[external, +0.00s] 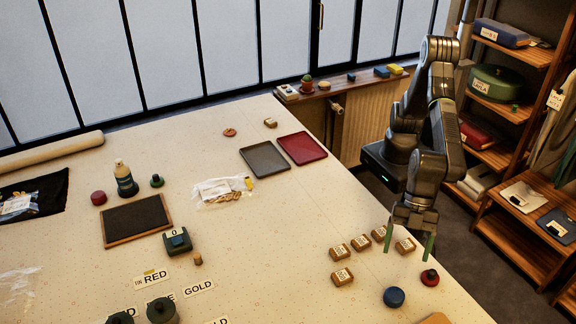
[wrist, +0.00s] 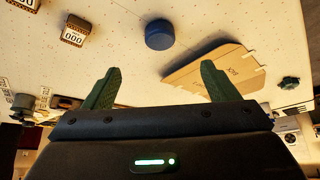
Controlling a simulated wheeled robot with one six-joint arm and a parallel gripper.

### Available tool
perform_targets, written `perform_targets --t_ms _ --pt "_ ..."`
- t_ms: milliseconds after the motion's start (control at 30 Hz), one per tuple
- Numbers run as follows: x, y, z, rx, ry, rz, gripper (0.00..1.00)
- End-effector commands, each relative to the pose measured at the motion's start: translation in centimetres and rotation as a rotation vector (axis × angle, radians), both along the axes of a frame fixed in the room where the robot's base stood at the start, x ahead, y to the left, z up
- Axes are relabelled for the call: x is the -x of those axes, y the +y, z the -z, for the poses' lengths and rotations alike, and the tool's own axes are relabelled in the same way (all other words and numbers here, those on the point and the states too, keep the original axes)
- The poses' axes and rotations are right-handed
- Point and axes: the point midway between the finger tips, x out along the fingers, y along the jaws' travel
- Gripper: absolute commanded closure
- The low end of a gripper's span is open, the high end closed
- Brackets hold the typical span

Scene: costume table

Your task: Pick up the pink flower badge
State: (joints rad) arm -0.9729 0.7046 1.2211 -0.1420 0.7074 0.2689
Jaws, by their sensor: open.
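I cannot make out a pink flower badge for certain in either view. A small orange-pink piece (external: 229,132) lies flat near the back of the table in the external view, too small to tell its shape. My gripper (external: 409,238) is over the right side of the table, far from that piece, fingers pointing down. In the wrist view my gripper (wrist: 160,72) is open, with nothing between its green fingers.
Several small labelled wooden blocks (external: 342,276) lie left of my gripper. A blue round piece (external: 394,297) and a red knob (external: 430,278) are close by. Grey (external: 265,159) and red (external: 302,149) trays lie further back.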

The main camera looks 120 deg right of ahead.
Motion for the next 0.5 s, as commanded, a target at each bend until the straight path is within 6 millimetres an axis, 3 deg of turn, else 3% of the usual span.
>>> perform_targets --t_ms 333,433,500 --pt "-0.5 -0.4 0.0 0.001 0.001 0.01 0.26" --pt "-2.6 -2.5 -0.1 0.002 0.003 0.055 0.26" --pt "-5.1 -5.1 -0.1 0.005 0.006 0.112 0.26"
